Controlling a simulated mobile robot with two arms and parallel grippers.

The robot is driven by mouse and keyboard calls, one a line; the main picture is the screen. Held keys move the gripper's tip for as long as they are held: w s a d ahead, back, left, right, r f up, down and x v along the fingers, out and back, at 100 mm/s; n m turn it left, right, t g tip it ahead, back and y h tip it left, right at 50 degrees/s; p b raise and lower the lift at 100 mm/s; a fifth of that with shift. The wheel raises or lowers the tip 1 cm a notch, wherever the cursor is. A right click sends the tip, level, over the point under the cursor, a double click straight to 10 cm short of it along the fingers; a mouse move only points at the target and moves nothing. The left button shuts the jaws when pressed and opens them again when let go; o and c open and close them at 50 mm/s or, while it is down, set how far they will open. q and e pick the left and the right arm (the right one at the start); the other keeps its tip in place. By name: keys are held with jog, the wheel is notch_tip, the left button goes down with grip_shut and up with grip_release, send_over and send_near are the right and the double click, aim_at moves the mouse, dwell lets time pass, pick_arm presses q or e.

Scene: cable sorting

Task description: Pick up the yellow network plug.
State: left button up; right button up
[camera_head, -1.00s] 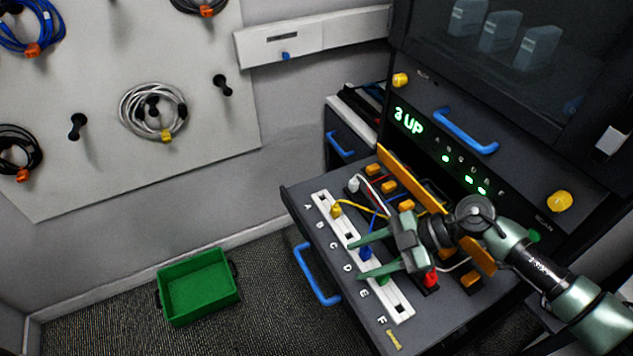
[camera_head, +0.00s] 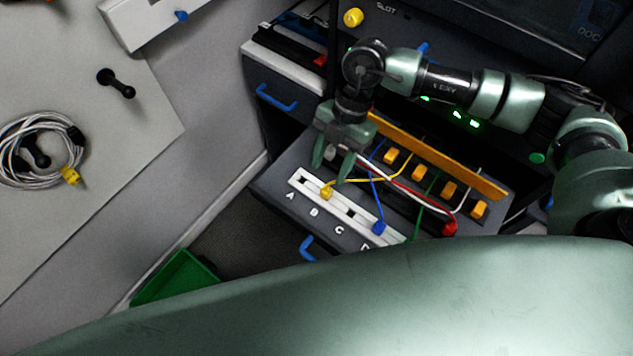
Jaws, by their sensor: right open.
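The yellow network plug (camera_head: 327,193) sits in the white socket strip (camera_head: 340,206), by the letter B, with its yellow cable (camera_head: 362,181) running right toward the orange blocks. My right gripper (camera_head: 331,173) points down just above and behind the plug, fingers apart. Its fingertips appear close to the plug, but I cannot tell whether either touches it. Part of the shelf and a whitish piece behind the fingers are partly hidden. My left gripper is not in view.
A blue plug (camera_head: 379,228) sits farther along the strip, and a red plug (camera_head: 450,229) lies to the right. Orange blocks (camera_head: 420,172) stand before an orange bar (camera_head: 440,155). A large pale green part of mine covers the bottom. A green bin (camera_head: 172,279) is at lower left.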

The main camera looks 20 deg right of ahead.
aim_at(327, 188)
jog(key=x, duration=0.2)
jog(key=p+x, duration=0.1)
jog(key=x, duration=0.1)
jog(key=p+x, duration=0.1)
jog(key=x, duration=0.1)
jog(key=shift+s+d+f, duration=0.1)
jog(key=shift+s, duration=0.35)
jog(key=shift+f, duration=0.1)
grip_shut()
